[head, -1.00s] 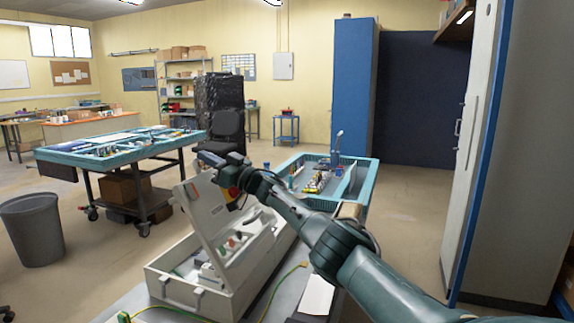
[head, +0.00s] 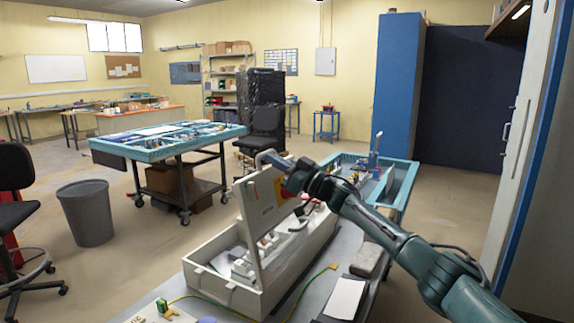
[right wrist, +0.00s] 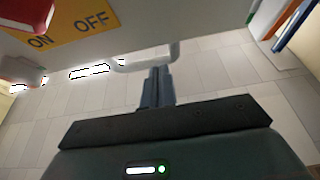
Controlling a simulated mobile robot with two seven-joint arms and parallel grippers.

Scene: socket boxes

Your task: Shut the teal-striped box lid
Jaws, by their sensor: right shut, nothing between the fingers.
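An off-white box (head: 225,288) stands on the grey bench top in the head view, with its lid (head: 257,213) raised at a steep tilt. Several pale parts show inside. I cannot make out a teal stripe. My right gripper (head: 268,160) is at the lid's upper edge, by a yellow and red label. In the right wrist view the gripper's shut fingers (right wrist: 157,86) are empty, close to a pale handle (right wrist: 148,60) on the lid's edge; contact is unclear. The lid (right wrist: 190,20) fills the top there, with an ON/OFF label. My left gripper is out of view.
A green-yellow cable (head: 305,288), a white sheet (head: 345,298) and a grey block (head: 367,260) lie on the bench beside the box. A teal tray (head: 398,195) stands behind. A tall cabinet (head: 515,130) is at the right.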

